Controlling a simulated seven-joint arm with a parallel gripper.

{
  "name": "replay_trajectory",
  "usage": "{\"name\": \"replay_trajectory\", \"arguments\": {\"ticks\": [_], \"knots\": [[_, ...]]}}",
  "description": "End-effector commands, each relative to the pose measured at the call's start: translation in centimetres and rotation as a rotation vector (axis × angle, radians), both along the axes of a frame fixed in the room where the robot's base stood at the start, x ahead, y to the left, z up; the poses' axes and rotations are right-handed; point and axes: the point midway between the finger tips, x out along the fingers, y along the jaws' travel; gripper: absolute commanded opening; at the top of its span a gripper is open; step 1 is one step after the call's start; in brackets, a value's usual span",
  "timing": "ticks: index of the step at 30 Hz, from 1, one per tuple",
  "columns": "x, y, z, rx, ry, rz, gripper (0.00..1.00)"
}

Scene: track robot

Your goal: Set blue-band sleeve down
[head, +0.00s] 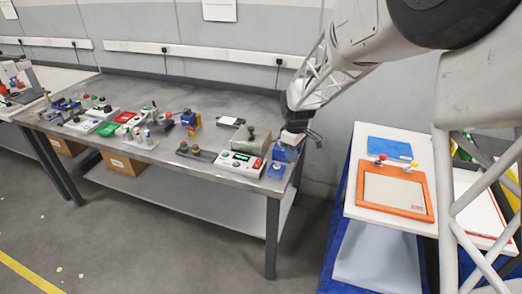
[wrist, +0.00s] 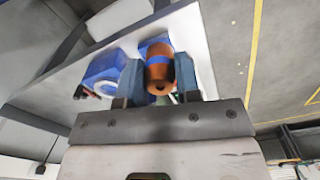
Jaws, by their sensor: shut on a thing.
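My gripper (head: 293,138) is low at the right end of the grey workbench (head: 230,172). In the wrist view its two fingers are shut on the blue-band sleeve (wrist: 159,76), a copper-orange cylinder with a blue band around it. The sleeve lies in front of a blue block (wrist: 153,44) in that view; I cannot tell whether they touch. A second blue block (wrist: 101,72) with a pale ring on top stands to the left. In the head view blue blocks show under and in front of my gripper, and the sleeve cannot be made out.
A white panel with a green display and red button (head: 240,163) and a grey-green box (head: 250,138) stand left of my gripper. Several fixtures fill the bench's left part. The bench edge is close by. A white side table (head: 360,210) with an orange-framed tray (head: 426,210) stands right.

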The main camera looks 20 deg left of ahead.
Motion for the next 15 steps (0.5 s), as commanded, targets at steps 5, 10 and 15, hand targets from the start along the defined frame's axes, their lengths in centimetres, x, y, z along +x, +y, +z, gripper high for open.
{"name": "replay_trajectory", "arguments": {"ticks": [5,10,15], "knots": [[-0.3,1.5,-0.3,0.0,0.0,0.001,0.05],[-1.0,4.6,-0.8,0.0,0.0,0.003,0.05],[-2.2,8.8,-1.7,-0.001,0.0,0.003,0.05]]}}
